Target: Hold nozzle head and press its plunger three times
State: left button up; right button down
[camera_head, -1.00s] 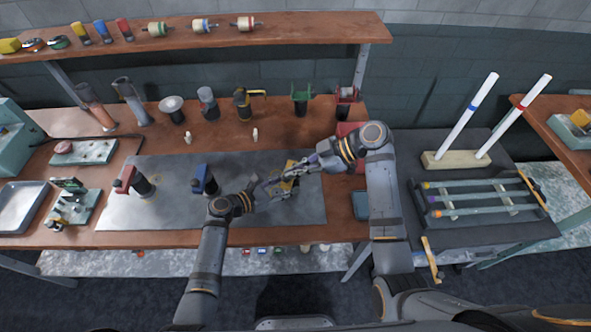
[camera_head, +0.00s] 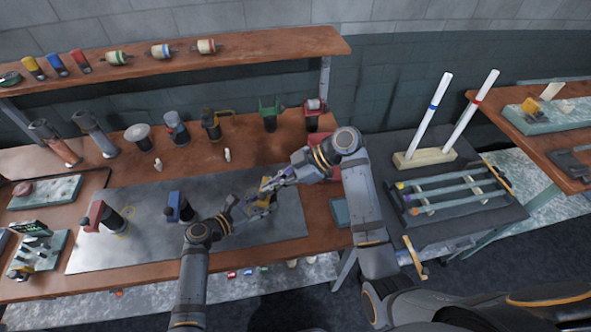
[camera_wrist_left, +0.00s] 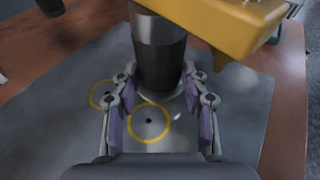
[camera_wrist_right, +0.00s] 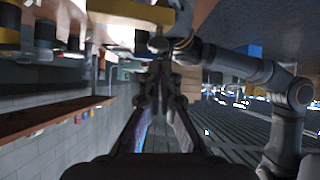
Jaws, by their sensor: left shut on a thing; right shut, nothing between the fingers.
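The nozzle head has a yellow top (camera_wrist_left: 225,25) and a dark cylindrical body (camera_wrist_left: 160,62). My left gripper (camera_wrist_left: 160,105) is shut around that body, one finger on each side, above the grey mat. My right gripper (camera_wrist_right: 154,85) is shut and empty; its fingertips are together close to the nozzle head. In the right wrist view a small rounded silvery part, perhaps the plunger, shows just beyond the tips, below the yellow top (camera_wrist_right: 130,12). I cannot tell whether they touch it. In the head view both grippers meet at the yellow nozzle head and partly cover it.
A red-topped (camera_head: 97,214) and a blue-topped device (camera_head: 179,207) stand on the grey mat (camera_head: 150,250). Several tools stand along the back of the bench. A rack of tubes (camera_head: 450,195) is on the dark table at right. The mat's front is clear.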

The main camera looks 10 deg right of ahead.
pick_arm(q)
jog(key=shift+f, duration=0.1)
pick_arm(e)
jog(key=v, duration=1)
jog(key=shift+r, duration=0.3)
pick_arm(q)
jog(key=o, duration=0.9)
